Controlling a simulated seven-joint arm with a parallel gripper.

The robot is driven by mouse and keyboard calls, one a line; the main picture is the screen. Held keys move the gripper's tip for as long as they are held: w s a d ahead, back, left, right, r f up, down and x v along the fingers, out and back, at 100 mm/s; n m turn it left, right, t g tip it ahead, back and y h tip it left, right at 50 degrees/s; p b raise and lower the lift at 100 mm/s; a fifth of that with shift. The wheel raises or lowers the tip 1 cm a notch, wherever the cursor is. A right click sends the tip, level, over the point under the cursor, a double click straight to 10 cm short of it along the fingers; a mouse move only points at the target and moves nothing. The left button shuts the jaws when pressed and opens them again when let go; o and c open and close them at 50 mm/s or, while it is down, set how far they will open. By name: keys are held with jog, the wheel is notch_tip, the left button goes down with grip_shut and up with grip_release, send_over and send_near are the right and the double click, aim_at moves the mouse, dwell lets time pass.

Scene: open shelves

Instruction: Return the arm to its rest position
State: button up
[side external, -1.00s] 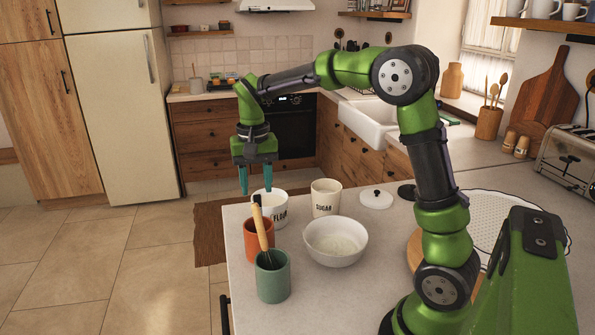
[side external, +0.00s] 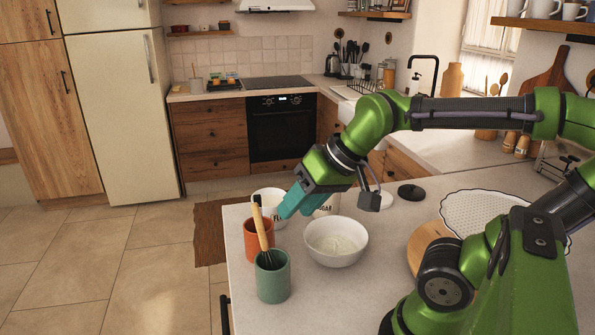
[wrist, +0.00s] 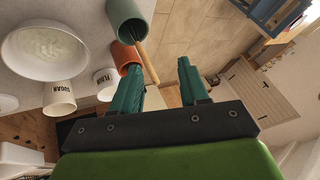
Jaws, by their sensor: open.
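My gripper (side external: 291,207) has teal fingers and hangs tilted above the counter, near the flour canister (side external: 268,199) and the white bowl (side external: 336,242). The sugar canister (side external: 327,206) is partly hidden behind my gripper in the side view and stands clear in the wrist view (wrist: 59,99).
An orange cup (side external: 258,240) and a green cup (side external: 273,280) with a wooden-handled whisk (side external: 262,232) stand at the counter's left edge. A white perforated tray (side external: 482,215), a round wooden board (side external: 424,243) and a dark lid (side external: 411,192) lie to the right.

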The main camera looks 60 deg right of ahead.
jog(key=shift+s+a+f+t, duration=0.3)
jog(key=shift+s+f, duration=0.15)
jog(key=shift+s, duration=0.25)
